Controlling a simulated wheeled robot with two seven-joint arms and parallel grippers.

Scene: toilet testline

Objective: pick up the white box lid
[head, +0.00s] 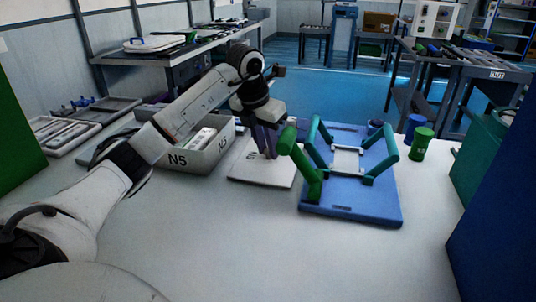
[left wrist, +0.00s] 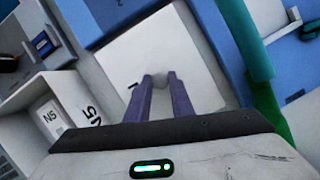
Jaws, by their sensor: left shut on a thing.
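The white box lid (head: 250,171) is a flat white square on the table, between the grey N5 box and the blue board. It also shows in the left wrist view (left wrist: 202,87), under the fingers. My left gripper (head: 269,155) points down at the lid's middle, with its purple fingers close together. In the left wrist view the fingertips (left wrist: 160,80) are shut on a small raised knob on the lid. The lid appears to lie on or very near the table. My right gripper is not in view.
The grey N5 box (head: 187,158) stands just left of the lid. The blue board (head: 350,202) with a green frame (head: 318,172) stands close on the right. A green cup (head: 421,144) stands beyond it. The front of the table is clear.

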